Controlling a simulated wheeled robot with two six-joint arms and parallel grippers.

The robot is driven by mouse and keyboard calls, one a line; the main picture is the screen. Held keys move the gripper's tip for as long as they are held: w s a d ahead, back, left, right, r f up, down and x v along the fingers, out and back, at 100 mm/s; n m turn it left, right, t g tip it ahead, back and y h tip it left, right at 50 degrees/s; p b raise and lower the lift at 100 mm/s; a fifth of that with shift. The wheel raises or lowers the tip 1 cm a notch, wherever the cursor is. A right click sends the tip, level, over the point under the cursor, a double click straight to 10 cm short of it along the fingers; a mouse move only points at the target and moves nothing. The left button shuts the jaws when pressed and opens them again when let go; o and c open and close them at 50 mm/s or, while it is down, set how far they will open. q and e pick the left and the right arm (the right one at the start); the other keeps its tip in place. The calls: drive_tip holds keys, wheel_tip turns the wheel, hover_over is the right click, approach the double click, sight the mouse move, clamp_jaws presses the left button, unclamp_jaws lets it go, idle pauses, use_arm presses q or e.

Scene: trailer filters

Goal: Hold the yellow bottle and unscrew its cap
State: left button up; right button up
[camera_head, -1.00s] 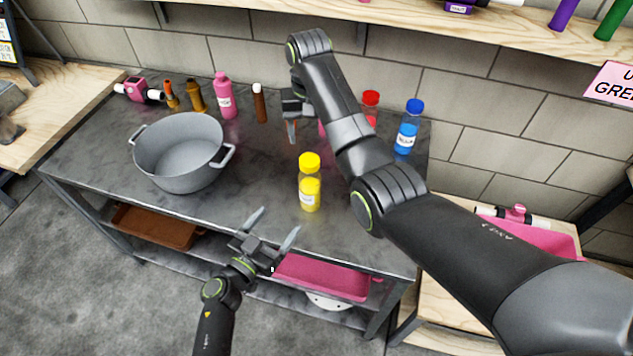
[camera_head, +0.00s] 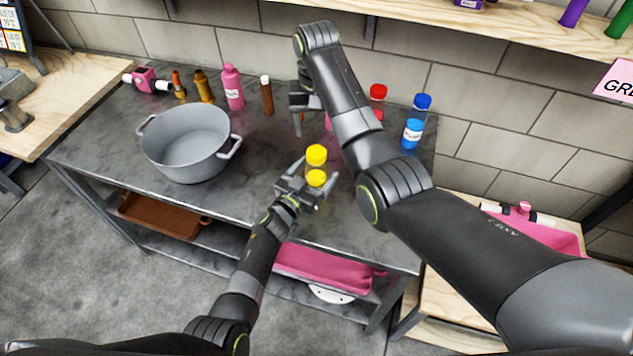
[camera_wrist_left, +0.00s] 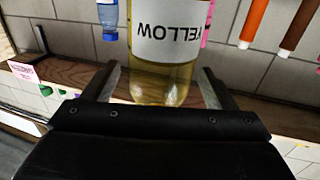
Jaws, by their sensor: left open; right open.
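The yellow bottle (camera_head: 316,177) with its yellow cap (camera_head: 316,154) stands upright on the dark table in the head view. My left gripper (camera_head: 311,176) is open with its fingers on either side of the bottle. In the left wrist view the bottle's label (camera_wrist_left: 172,30) and clear lower part fill the space between the open fingers (camera_wrist_left: 158,85); contact cannot be told. My right gripper (camera_head: 299,115) is open, pointing down behind the bottle, partly hidden by my right arm.
A grey pot (camera_head: 187,145) stands left of the bottle. Pink (camera_head: 232,88), brown (camera_head: 266,96) and orange bottles line the back. A red-capped bottle (camera_head: 378,95) and a blue bottle (camera_head: 414,126) stand at the right, behind my right arm. The table front is clear.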

sight(316, 152)
use_arm(q)
drive_tip(key=shift+w+d, duration=0.25)
drive_tip(key=shift+w, duration=0.1)
clamp_jaws()
use_arm(e)
drive_tip(key=m, duration=1.3)
drive_tip(key=shift+m, duration=0.3)
drive_tip(key=m, duration=1.3)
drive_tip(key=shift+f+m, duration=0.3)
drive_tip(key=shift+f, duration=3.7)
